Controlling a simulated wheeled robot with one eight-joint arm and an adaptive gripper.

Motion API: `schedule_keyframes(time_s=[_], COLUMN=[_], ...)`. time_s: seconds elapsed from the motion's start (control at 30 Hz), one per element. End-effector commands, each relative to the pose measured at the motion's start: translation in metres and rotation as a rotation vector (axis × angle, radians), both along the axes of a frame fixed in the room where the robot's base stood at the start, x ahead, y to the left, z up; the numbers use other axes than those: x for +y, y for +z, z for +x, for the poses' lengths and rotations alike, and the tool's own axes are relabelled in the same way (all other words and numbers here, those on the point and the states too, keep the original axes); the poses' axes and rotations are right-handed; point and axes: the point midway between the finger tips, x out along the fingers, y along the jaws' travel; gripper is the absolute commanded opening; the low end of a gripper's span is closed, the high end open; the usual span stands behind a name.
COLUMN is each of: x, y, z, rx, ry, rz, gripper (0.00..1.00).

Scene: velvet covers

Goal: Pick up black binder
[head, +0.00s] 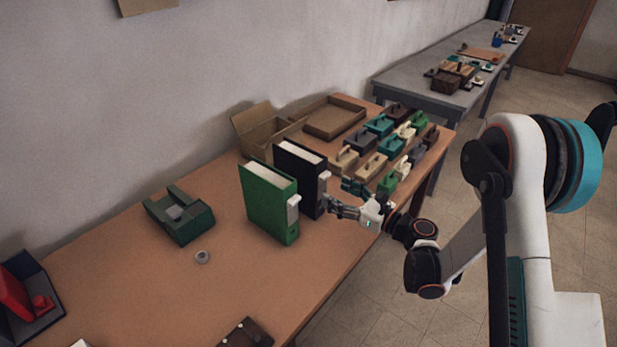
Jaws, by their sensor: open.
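The black binder (309,187) stands upright on the brown table, with its white pages showing along the top. A green binder (268,205) stands upright just left of it and in front, covering part of its side. My gripper (333,203) is open at the right side of the black binder, close to its spine edge. Whether the fingers touch the binder or reach around it I cannot tell at this size.
Several coloured blocks with handles (378,145) stand behind and right of the gripper. An open cardboard box (262,128) and a shallow tray (334,118) lie behind the binders.

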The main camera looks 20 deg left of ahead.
Motion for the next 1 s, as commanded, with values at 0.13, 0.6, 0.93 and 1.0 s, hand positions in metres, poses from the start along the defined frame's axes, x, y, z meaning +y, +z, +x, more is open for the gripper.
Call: schedule_keyframes(time_s=[0.13,0.6,0.93,1.0], x=[0.025,0.074,0.111,0.118], y=[-0.002,0.0,-0.006,-0.006], z=[0.009,0.032,0.046,0.049], rx=[0.001,0.002,0.003,0.003], ry=[0.003,-0.002,0.0,-0.001], rz=[0.001,0.003,0.003,0.003], gripper=[0.67,0.67,0.67,0.67])
